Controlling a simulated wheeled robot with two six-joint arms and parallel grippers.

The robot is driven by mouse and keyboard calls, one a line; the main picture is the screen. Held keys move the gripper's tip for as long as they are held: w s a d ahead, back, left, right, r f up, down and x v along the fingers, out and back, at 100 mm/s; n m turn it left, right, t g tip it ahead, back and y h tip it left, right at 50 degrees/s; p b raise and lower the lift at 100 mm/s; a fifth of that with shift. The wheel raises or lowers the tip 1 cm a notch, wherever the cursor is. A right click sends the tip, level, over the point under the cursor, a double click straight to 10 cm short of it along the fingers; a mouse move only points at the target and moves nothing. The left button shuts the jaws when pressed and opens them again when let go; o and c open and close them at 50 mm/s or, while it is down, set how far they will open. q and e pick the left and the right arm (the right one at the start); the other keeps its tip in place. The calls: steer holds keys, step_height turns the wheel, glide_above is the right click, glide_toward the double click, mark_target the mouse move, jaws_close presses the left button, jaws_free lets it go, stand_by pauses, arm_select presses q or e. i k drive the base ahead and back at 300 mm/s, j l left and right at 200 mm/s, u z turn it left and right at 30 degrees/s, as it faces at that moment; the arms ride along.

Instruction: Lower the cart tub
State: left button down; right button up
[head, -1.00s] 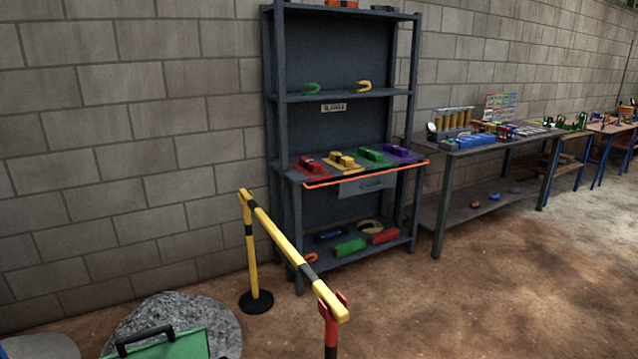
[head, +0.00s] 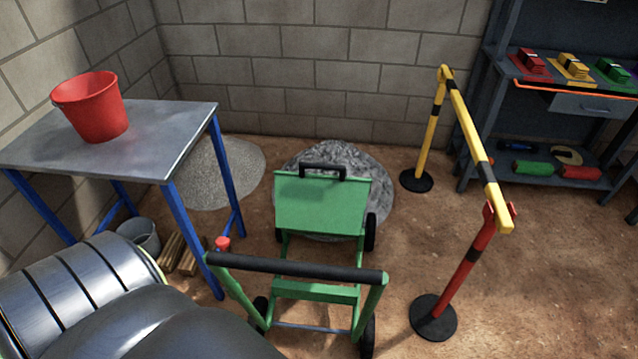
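A green cart (head: 315,291) stands on the dirt floor in the middle of the head view. Its green tub (head: 320,204) is at the far end, tilted so that a flat green face shows, with a black handle (head: 323,171) on its upper edge. A black push bar (head: 296,268) spans the cart's near end, and a red knob (head: 222,243) sits by the bar's left end. Behind the tub lies a grey gravel heap (head: 358,163). Neither gripper shows; a large dark and silver rounded shape fills the lower left.
A metal table (head: 165,135) with blue legs holds a red bucket (head: 92,107) at left. A grey bucket (head: 140,235) and wood pieces (head: 181,252) lie beneath. A yellow-black barrier (head: 470,138) on posts stands right of the cart. Open dirt lies further right.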

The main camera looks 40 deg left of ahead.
mark_target(308, 205)
steer(key=j+u, duration=0.35)
steer(key=j, duration=0.35)
steer(key=j+u, duration=0.3)
steer(key=j, duration=0.4)
